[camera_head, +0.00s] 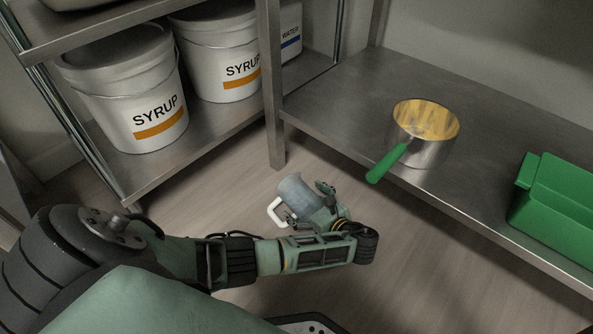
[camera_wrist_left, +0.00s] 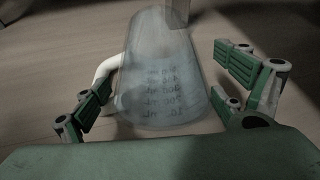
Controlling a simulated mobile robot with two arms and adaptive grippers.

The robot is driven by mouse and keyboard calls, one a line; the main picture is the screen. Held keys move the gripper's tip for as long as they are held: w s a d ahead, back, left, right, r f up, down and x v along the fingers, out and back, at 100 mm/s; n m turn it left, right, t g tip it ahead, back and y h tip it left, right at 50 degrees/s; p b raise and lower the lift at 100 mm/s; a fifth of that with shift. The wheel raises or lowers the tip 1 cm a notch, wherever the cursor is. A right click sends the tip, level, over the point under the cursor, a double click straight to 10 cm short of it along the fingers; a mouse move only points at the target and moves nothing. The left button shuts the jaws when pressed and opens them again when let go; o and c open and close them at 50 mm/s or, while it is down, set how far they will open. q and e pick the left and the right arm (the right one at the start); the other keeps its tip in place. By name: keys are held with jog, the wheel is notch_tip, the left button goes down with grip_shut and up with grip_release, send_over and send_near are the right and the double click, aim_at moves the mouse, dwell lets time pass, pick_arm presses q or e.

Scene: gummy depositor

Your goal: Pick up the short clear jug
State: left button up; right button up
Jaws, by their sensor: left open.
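The short clear jug (camera_head: 293,190) is bluish and translucent, with a white handle at its left. It shows against the wooden floor in the head view, just beyond my left gripper (camera_head: 307,203). In the left wrist view the jug (camera_wrist_left: 160,65) lies between the spread fingers of my left gripper (camera_wrist_left: 165,82), with measuring marks on its wall. The left gripper is open, and its left finger is close to the handle. I cannot tell whether a finger touches the jug or what the jug rests on. My right gripper is not in view.
A metal shelf (camera_head: 490,165) at the right holds a metal pot (camera_head: 430,150) with a green handle and a green bin (camera_head: 560,205). Syrup buckets (camera_head: 135,95) stand on the rack at the left. A shelf leg (camera_head: 272,100) rises behind the jug.

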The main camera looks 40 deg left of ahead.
pick_arm(q)
jog(key=c, duration=1.3)
jog(key=shift+r, duration=0.15)
